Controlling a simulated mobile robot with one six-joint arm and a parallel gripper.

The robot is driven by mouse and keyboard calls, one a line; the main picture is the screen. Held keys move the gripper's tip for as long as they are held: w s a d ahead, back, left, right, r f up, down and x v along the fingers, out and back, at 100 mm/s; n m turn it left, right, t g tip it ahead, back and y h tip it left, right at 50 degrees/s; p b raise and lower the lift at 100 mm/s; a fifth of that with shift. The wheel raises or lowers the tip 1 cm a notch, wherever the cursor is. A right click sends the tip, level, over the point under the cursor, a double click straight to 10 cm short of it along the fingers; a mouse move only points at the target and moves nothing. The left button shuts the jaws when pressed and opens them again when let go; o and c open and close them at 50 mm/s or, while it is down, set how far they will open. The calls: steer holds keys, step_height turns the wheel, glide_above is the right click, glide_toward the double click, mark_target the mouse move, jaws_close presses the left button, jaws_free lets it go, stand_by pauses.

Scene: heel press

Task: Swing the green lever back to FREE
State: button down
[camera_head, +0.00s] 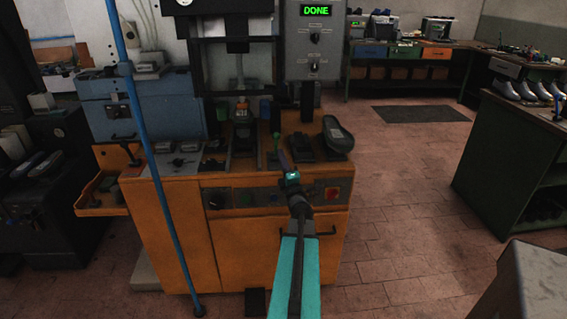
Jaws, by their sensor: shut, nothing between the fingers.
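The small green lever (276,143) stands on the top of the orange heel press (172,215), near the middle of its front part. My gripper (281,156) is shut and empty, right at the lever in this view. My teal arm reaches up to it from the bottom of the picture. Whether the gripper touches the lever is too small to tell. No FREE label can be read. A grey control box (314,45) above right has a display with green letters reading DONE.
A dark shoe last or sole (337,136) lies on the press top at right, beside black blocks (301,148). A blue vertical pole (150,160) stands at left in front of the press. Tiled floor is clear at right, before a green bench (510,165).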

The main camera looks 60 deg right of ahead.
mark_target(277, 143)
steer(key=shift+p+x, duration=0.5)
steer(key=shift+x, duration=1.15)
steer(key=shift+a, duration=0.3)
steer(key=shift+d, duration=0.25)
steer(key=shift+w+r, duration=0.1)
steer(key=shift+w, duration=0.05)
steer(key=shift+d+r+y+p, duration=0.1)
steer(key=shift+r+y+p, duration=0.05)
steer(key=shift+y+p, duration=0.2)
